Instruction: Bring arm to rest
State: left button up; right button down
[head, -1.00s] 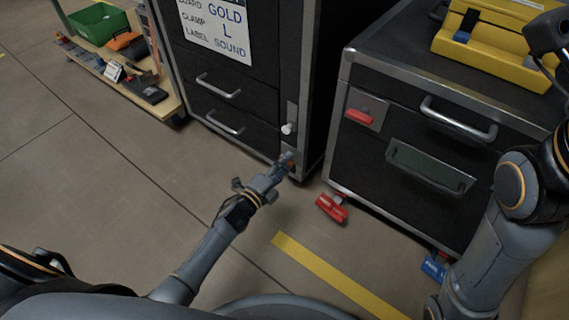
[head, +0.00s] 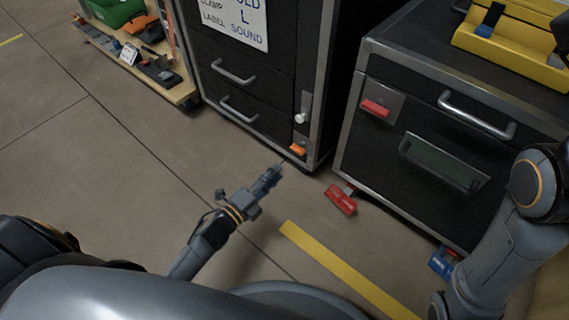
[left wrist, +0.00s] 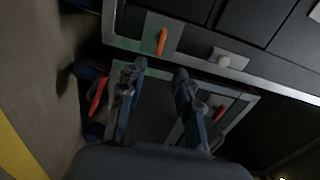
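My left arm reaches in from the lower left of the head view. Its gripper (head: 275,172) is over the floor, in front of the tall black cabinet (head: 262,95) and clear of it. In the left wrist view the two fingers of this gripper (left wrist: 157,78) stand apart with nothing between them. An orange latch (head: 298,149) and a white knob (head: 300,118) are on the cabinet's lower right edge; the latch also shows in the left wrist view (left wrist: 162,41). My right arm (head: 497,240) shows at the right edge; its gripper is out of view.
A second black case (head: 415,130) with a red latch (head: 375,108) stands at right, a yellow case (head: 510,48) on top. A red object (head: 341,199) and a blue object (head: 442,262) lie by its base. A low wooden shelf (head: 178,93) is at upper left. Floor at left is clear.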

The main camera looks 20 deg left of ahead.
pick_arm(q)
jog(key=shift+v, duration=0.85)
jog(key=shift+r, duration=0.15)
